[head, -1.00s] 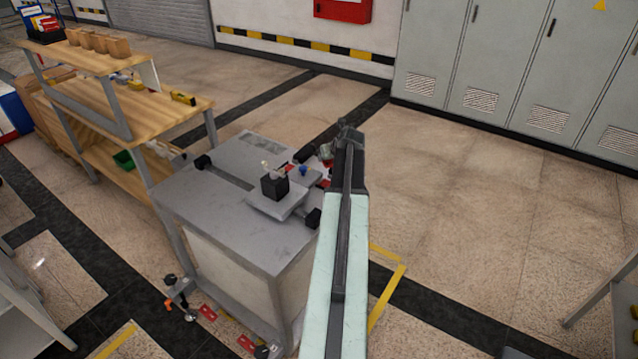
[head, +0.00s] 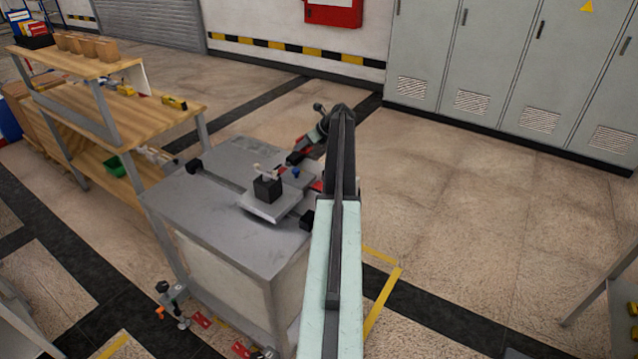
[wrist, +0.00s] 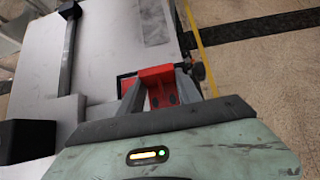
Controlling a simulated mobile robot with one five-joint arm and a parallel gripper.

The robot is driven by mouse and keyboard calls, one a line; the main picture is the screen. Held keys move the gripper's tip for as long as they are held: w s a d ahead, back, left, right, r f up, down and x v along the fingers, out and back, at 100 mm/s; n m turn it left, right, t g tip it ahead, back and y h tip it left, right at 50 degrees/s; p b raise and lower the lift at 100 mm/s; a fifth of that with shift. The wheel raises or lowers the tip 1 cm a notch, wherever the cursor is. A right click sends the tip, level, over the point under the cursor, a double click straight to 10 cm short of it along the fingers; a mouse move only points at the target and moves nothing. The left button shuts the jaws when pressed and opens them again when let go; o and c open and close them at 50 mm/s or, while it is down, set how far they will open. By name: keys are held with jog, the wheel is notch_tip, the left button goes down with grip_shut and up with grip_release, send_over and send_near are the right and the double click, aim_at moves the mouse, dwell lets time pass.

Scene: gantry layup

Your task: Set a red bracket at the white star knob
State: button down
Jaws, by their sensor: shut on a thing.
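In the wrist view my gripper (wrist: 160,88) is shut on a red bracket (wrist: 158,76), which sits between its two grey fingers. The bracket shows two dark holes. Bench top shows behind it; I cannot tell whether the bracket touches anything. In the head view my arm partly hides the gripper area at the far right edge of the grey bench (head: 195,215). I cannot pick out the white star knob for certain. A small pale piece (head: 270,168) tops a black block (head: 267,188) on the bench.
A small blue knob (head: 296,173) lies behind the black block, with red parts (head: 317,186) near my arm. A dark rail crosses the bench. A wooden workbench (head: 150,115) stands to the left, grey lockers (head: 500,60) behind.

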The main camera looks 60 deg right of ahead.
jog(key=b, duration=0.1)
send_over(313, 177)
jog(key=s, duration=0.2)
jog(key=shift+w+d+f, duration=0.25)
jog(key=shift+f, duration=0.35)
jog(key=f+b, duration=0.2)
jog(key=s+f+b, duration=0.1)
jog(key=shift+a+f+b, duration=0.2)
jog(key=shift+a+b, duration=0.15)
jog(key=shift+f+b, duration=0.65)
jog(key=shift+f, duration=0.05)
jog(key=c, duration=1.1)
grip_release()
jog(key=shift+r, duration=0.25)
jog(key=p+v, duration=0.9)
jog(key=v, duration=0.3)
jog(key=shift+r+p, duration=0.4)
